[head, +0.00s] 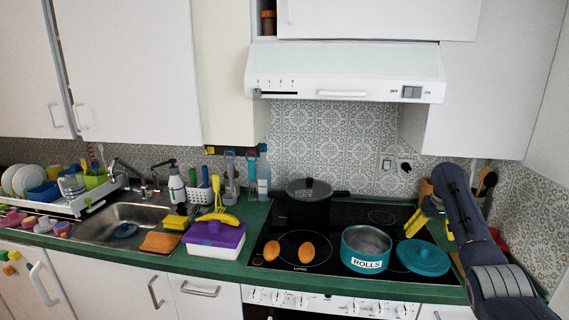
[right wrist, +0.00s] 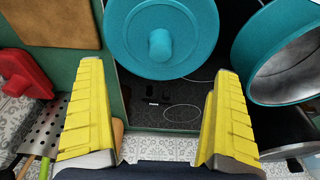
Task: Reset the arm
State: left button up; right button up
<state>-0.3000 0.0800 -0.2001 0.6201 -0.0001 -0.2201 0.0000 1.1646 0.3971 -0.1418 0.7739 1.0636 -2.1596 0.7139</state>
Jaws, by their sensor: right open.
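My right arm comes in from the right edge of the head view. My right gripper (head: 432,224) has yellow fingers spread apart above the back right of the stove, behind the teal lid. In the right wrist view the right gripper (right wrist: 155,72) is open, with nothing between its fingers. The teal lid (head: 423,257) lies on the right front of the cooktop; it shows ahead of the fingers in the right wrist view (right wrist: 180,48). My left gripper is not in view.
A teal pot labelled ROLLS (head: 365,262) stands uncovered left of the lid. Two brown rolls (head: 305,252) lie on the cooktop (head: 335,275). A black pot (head: 308,207) stands behind. A purple-lidded box (head: 214,238) and sink (head: 128,220) are left. The range hood (head: 345,70) hangs above.

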aim_at(425, 248)
jog(key=x, duration=0.2)
jog(key=s+x, duration=0.1)
jog(key=x, duration=0.4)
jog(key=shift+s+f, duration=0.25)
jog(key=shift+f, duration=0.05)
jog(key=v, duration=0.2)
jog(key=w+v, duration=0.1)
jog(key=v, duration=0.2)
jog(key=shift+w+r, duration=0.1)
jog(key=shift+r, duration=0.25)
jog(key=shift+v, duration=0.75)
jog(key=shift+w+d, duration=0.1)
jog(key=shift+w, duration=0.05)
